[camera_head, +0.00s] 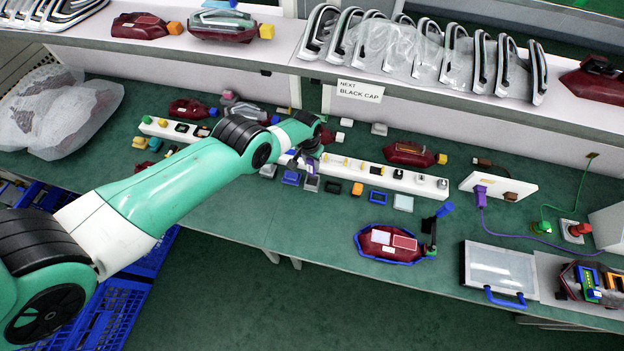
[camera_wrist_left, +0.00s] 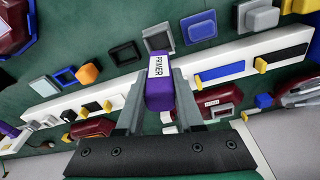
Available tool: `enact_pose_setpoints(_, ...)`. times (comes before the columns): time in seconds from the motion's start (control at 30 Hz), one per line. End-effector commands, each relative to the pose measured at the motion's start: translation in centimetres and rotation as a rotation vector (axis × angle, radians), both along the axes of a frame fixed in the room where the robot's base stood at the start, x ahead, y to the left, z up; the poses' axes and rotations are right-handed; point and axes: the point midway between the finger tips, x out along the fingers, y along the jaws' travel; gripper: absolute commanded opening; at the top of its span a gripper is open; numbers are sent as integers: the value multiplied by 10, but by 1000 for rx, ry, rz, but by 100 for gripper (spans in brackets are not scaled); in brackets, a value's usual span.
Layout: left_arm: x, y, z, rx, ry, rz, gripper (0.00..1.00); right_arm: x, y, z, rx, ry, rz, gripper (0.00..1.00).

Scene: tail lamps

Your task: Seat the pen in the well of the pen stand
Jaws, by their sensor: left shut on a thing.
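My left gripper (camera_wrist_left: 160,98) is shut on a purple block-like body with a white label reading PRIMER, which I take for the pen (camera_wrist_left: 158,92). In the left wrist view the pen sits between the two grey fingers, above the green bench. In the head view my left gripper (camera_head: 308,160) is over the middle of the bench, and the pen is mostly hidden there. A grey square frame with a dark recess (camera_wrist_left: 158,39) lies beyond the pen; I cannot tell whether it is the pen stand. My right gripper is not in view.
White rails (camera_head: 395,176) with small coloured parts run along the bench. Several small square parts lie in front, including a blue one (camera_head: 291,178). A red lamp in a blue-edged tray (camera_head: 358,238) and a clear-lidded case (camera_head: 500,267) stand right. The front centre is clear.

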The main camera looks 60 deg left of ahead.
Motion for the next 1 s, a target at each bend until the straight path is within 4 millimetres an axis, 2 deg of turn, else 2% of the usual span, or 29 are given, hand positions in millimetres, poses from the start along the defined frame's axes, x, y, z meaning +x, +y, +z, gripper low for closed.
enact_pose_setpoints(0.37,0,0,-2,0,0,0,0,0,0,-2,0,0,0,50)
enact_pose_setpoints(1.0,0,0,-25,0,0,0,0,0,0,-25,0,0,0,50)
